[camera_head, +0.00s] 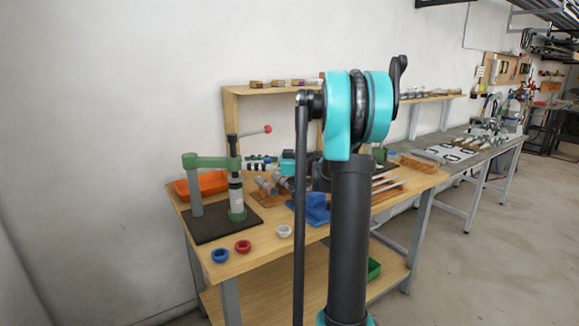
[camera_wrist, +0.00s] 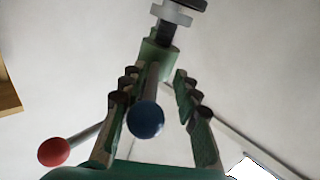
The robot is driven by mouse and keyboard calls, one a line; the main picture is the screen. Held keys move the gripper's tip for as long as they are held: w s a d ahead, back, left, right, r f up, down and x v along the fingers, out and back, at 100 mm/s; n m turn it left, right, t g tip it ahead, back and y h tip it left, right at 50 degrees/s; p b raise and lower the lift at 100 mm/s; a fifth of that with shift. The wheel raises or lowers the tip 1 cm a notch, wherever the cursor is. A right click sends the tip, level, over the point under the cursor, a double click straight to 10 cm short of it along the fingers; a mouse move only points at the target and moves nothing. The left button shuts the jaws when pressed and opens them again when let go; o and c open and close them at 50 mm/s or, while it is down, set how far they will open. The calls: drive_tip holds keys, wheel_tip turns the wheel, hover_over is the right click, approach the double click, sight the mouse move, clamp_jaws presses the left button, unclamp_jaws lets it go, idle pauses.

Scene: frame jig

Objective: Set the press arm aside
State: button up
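The press stands at the left of the bench in the head view. Its green press arm (camera_head: 210,161) reaches from a grey post (camera_head: 196,196) to the ram column (camera_head: 236,195). A handle with a red ball (camera_head: 267,129) sticks out to the right at the top; the red ball also shows in the wrist view (camera_wrist: 53,152). My gripper (camera_head: 256,163) is just right of the press head. In the wrist view my gripper (camera_wrist: 155,78) is open, its fingers apart, with a rod ending in a blue ball (camera_wrist: 146,119) between them. I cannot tell whether they touch the rod.
An orange tray (camera_head: 211,181) lies behind the press. Blue (camera_head: 219,256), red (camera_head: 243,247) and white (camera_head: 283,231) cups stand along the bench's front edge. A blue block (camera_head: 316,212) is to the right. My arm hides the bench's middle. A shelf (camera_head: 235,91) runs behind.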

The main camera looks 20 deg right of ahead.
drive_tip(key=shift+s, duration=0.25)
drive_tip(key=shift+s+d, duration=0.1)
drive_tip(key=shift+d, duration=0.2)
drive_tip(key=v, duration=1.2)
drive_tip(key=shift+s+d, duration=0.2)
drive_tip(key=shift+d, duration=0.05)
